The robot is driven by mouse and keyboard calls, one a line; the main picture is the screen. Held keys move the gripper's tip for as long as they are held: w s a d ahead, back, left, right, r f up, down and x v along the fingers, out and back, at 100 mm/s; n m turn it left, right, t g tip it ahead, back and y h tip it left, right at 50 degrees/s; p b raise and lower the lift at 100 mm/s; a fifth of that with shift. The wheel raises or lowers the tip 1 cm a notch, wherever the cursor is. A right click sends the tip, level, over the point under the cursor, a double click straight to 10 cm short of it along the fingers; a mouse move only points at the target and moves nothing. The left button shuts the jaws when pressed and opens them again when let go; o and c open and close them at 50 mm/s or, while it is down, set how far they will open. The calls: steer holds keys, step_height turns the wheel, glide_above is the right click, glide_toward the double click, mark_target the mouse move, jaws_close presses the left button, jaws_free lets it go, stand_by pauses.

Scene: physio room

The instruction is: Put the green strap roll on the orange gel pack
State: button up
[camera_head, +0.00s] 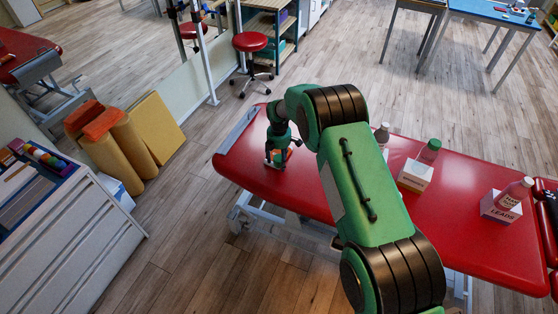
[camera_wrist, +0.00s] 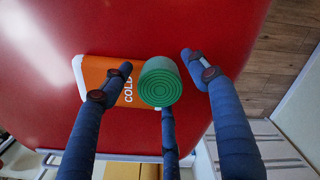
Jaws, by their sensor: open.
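The green strap roll (camera_wrist: 160,84) shows in the wrist view with its ringed round end facing me. It overlaps the right end of the orange gel pack (camera_wrist: 98,72), which lies flat on the red treatment table and bears the word COLD. I cannot tell how much of the roll rests on the pack, as the roll hides that part. My gripper (camera_wrist: 157,70) is open, with its blue fingers spread around the roll and gaps beside it. In the head view my gripper (camera_head: 278,156) is low over the table's left end and mostly covers both things.
The red treatment table (camera_head: 318,194) also carries a white box (camera_head: 415,176), a green-capped bottle (camera_head: 430,150), another bottle (camera_head: 382,133) and a box marked LEADS (camera_head: 500,207) to the right. Yellow and orange foam rolls (camera_head: 125,150) stand on the floor at left.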

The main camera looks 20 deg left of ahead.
mark_target(279, 158)
steer(key=shift+r, duration=0.15)
step_height(279, 158, up, 12)
steer(key=p, duration=0.1)
steer(key=shift+p, duration=0.4)
stand_by(0.6)
stand_by(0.3)
